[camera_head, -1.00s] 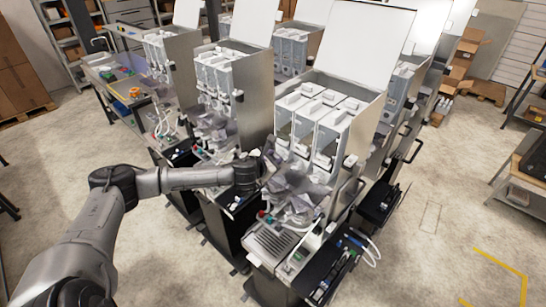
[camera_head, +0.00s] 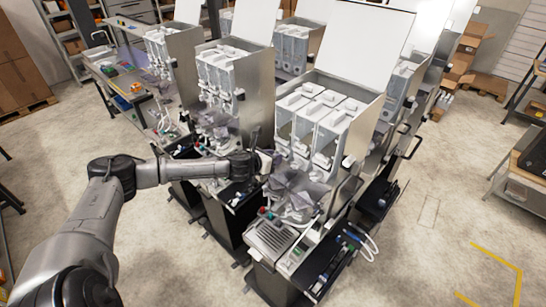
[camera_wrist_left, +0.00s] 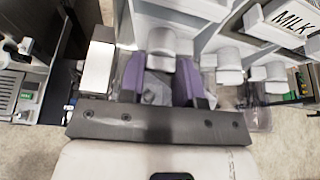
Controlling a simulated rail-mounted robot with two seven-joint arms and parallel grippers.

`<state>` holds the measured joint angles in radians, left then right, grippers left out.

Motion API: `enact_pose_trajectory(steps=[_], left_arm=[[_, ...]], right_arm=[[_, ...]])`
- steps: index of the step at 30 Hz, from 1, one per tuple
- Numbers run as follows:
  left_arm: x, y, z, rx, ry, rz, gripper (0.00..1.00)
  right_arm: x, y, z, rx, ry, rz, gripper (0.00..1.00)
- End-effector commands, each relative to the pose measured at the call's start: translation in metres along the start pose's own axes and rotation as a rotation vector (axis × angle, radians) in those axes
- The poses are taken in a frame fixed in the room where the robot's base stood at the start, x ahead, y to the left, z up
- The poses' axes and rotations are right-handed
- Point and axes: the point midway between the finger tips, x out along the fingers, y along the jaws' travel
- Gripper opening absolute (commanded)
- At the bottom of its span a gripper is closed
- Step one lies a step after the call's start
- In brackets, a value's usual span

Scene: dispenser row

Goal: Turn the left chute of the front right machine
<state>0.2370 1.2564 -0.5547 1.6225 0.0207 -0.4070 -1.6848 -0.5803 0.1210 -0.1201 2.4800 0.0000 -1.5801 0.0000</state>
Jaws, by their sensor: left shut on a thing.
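The front right machine (camera_head: 364,128) stands in the middle of the head view, with a row of white canisters (camera_head: 324,138) under its raised lid. My left gripper (camera_head: 266,162) is at the left side of its front, by the leftmost canister. In the left wrist view, a white chute (camera_wrist_left: 160,42) lies straight ahead of the gripper, centred between two purplish sides (camera_wrist_left: 188,82). My left gripper is shut on this left chute; the exact finger contact is hard to make out. In the head view the gripper hides that chute. My right gripper is not in view.
Other chutes (camera_wrist_left: 229,62) and a clear bowl (camera_wrist_left: 252,117) sit close on the right in the left wrist view. A drip tray (camera_head: 272,238) is below. Another machine (camera_head: 248,88) stands close on the left. The floor at the front left is clear.

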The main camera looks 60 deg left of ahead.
Motion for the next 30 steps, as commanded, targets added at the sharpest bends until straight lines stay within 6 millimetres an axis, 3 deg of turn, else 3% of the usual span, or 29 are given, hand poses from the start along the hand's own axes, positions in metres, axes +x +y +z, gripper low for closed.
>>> enact_pose_trajectory(steps=[10, 11, 19, 30], left_arm=[[0.0000, 0.0004, 0.0002, -0.001, -0.001, 0.000, 0.08], [0.0001, 0.0004, 0.0002, -0.001, 0.000, 0.000, 0.32], [0.0000, 0.0002, 0.0002, -0.001, 0.000, 0.000, 0.57], [-0.0052, 0.0016, -0.0014, 0.001, 0.000, 0.001, 0.57]], right_arm=[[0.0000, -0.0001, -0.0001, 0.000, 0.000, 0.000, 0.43], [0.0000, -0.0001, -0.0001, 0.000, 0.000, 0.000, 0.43], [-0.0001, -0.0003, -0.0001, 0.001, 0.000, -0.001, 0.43], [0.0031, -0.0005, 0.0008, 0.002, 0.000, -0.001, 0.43]])
